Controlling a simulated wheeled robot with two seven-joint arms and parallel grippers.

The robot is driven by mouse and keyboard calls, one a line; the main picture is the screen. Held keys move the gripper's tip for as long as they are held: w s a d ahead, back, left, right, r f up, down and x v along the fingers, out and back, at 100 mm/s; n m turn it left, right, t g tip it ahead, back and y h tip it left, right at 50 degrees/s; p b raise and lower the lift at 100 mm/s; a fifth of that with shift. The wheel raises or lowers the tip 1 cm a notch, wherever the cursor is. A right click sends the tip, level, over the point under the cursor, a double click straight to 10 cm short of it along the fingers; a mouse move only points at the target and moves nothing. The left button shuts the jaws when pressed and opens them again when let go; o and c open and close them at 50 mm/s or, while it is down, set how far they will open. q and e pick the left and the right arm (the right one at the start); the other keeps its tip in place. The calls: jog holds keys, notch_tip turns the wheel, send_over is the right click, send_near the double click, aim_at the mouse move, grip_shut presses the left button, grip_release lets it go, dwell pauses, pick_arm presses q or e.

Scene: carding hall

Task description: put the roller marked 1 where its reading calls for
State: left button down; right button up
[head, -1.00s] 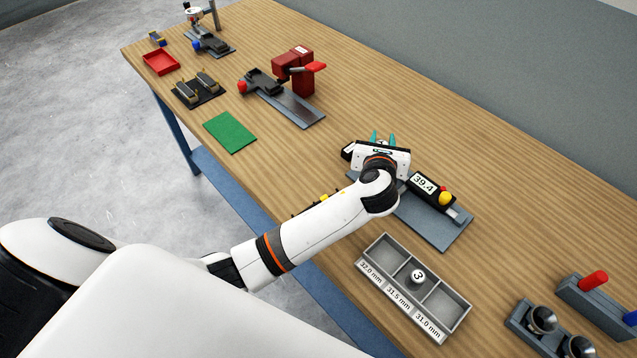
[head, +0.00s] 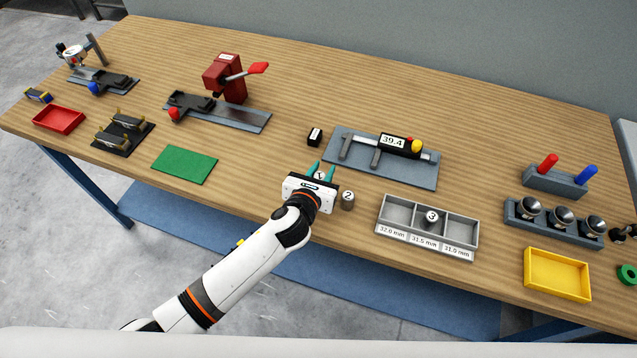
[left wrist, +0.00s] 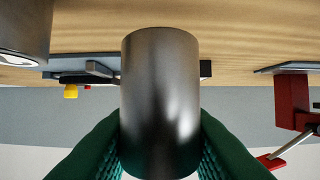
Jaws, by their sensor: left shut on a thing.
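My left gripper (head: 322,169) is shut on the roller marked 1 (head: 320,177), near the front of the bench. In the left wrist view this roller (left wrist: 160,95) is a plain grey metal cylinder between the green fingers. I cannot tell whether it touches the bench. The roller marked 2 (head: 347,201) stands just right of the gripper. A grey tray (head: 428,248) has three compartments labelled 32.0, 31.5 and 31.0 mm; the roller marked 3 (head: 432,217) is in the middle one. The caliper (head: 392,142) behind reads 39.4, its jaws apart and empty. My right gripper is not in view.
A small black block (head: 314,137) is left of the caliper's plate (head: 409,178). A green mat (head: 184,165), red press (head: 226,78) and red tray (head: 58,120) are to the left. A yellow tray (head: 557,275) and cup rack (head: 519,219) are to the right.

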pick_arm(q)
jog(key=f, duration=0.3)
jog(key=shift+a+f+b, duration=0.2)
jog(key=shift+b, duration=0.2)
jog(key=shift+f, duration=0.35)
jog(key=c, duration=1.1)
grip_release()
jog(key=shift+c, duration=0.2)
jog(key=shift+o, duration=0.2)
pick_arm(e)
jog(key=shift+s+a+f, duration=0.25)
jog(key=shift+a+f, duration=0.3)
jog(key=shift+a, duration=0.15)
